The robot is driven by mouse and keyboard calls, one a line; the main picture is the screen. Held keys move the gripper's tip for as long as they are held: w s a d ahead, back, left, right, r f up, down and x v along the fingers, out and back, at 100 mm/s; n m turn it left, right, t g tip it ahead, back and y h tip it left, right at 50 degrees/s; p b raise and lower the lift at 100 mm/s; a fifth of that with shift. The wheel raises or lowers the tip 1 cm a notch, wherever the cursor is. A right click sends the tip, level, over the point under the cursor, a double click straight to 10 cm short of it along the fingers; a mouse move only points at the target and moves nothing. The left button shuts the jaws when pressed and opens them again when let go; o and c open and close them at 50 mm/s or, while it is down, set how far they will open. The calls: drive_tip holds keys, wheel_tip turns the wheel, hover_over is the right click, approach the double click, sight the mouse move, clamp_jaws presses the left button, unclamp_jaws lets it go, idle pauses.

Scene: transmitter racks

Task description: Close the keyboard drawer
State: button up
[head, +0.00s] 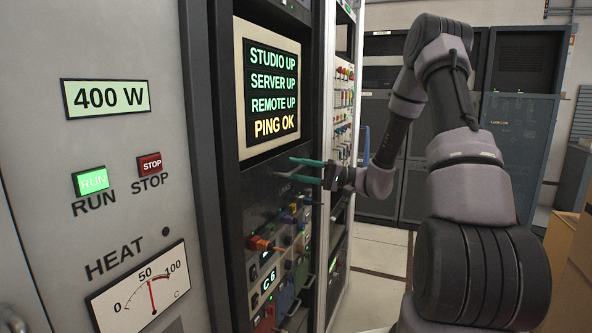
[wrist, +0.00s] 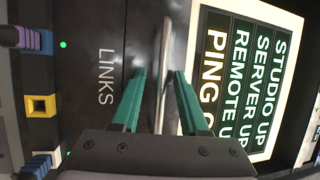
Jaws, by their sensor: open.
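The keyboard drawer's dark front (head: 258,178) appears to be the band below the status screen in the rack; how far it stands out is hard to tell. In the wrist view, which is turned sideways, a slim silver bar handle (wrist: 165,62) stands in front of a dark panel (wrist: 148,30). My gripper (head: 284,168) is at that front with its green fingers pointing into the rack. In the wrist view my gripper (wrist: 160,74) is open, with one finger on each side of the bar. Contact with the bar cannot be told.
The status screen (head: 271,90) is just above my fingers. Below is the LINKS panel (wrist: 105,75) with plugged connectors (head: 266,244). A grey transmitter cabinet (head: 110,140) stands at the left. Open floor (head: 375,250) shows behind my arm, with a cardboard box (head: 572,270) at the right.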

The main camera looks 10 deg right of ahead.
drive_tip(key=v, duration=1)
drive_tip(key=shift+d, duration=0.15)
drive_tip(key=s+a+r+n+g+h, duration=0.1)
drive_tip(key=s+a+r+g+h, duration=0.2)
drive_tip(key=s+h, duration=0.3)
drive_tip(key=s+a+r+g+h, duration=0.2)
drive_tip(key=s+a+h, duration=0.15)
drive_tip(key=s, duration=0.45)
drive_tip(key=s+d+r+m+t+h, duration=0.3)
drive_tip(key=s+d+r+t+h, duration=0.2)
drive_tip(key=s+r+t+h, duration=0.3)
wheel_tip(320, 180, up, 2)
drive_tip(key=shift+s+d+m, duration=0.2)
drive_tip(key=shift+m, duration=0.2)
